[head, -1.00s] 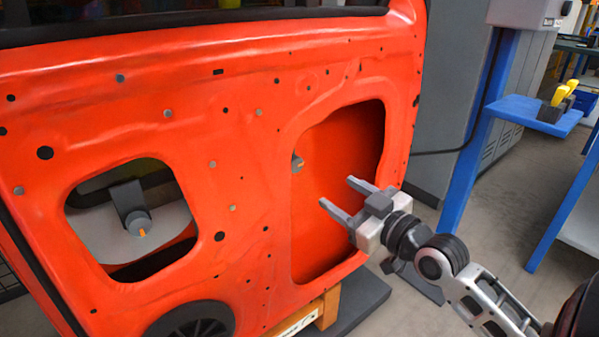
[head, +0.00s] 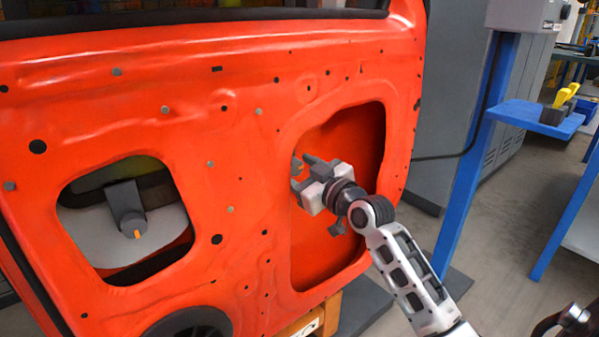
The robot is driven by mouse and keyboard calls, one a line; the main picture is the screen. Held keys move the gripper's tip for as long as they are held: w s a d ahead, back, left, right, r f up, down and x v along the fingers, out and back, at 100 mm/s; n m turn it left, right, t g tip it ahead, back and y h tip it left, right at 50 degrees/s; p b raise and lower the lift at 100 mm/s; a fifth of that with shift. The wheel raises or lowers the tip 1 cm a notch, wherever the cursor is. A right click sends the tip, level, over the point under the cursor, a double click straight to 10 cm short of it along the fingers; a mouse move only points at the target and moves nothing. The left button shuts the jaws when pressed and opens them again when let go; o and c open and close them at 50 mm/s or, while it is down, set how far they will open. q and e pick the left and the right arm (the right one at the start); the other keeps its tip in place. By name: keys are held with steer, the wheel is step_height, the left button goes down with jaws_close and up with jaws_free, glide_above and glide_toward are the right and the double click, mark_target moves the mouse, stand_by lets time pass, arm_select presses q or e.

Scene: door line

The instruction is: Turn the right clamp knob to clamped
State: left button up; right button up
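The orange-red door panel (head: 240,150) stands in front of me with two large openings. The right clamp knob (head: 297,163) is a small grey piece at the left edge of the right opening, partly hidden. My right gripper (head: 298,172) is at that opening, its fingers pointing left, close to the knob; I cannot tell whether they touch it. The fingers are apart with a gap between them. The left clamp knob (head: 133,225), grey with an orange mark, shows through the left opening. My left gripper is not in view.
A blue stand (head: 470,150) with a small shelf (head: 525,114) holding a yellow and black tool (head: 561,104) is at the right. Grey cabinets (head: 450,120) stand behind.

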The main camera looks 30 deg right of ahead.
steer(key=c, duration=1)
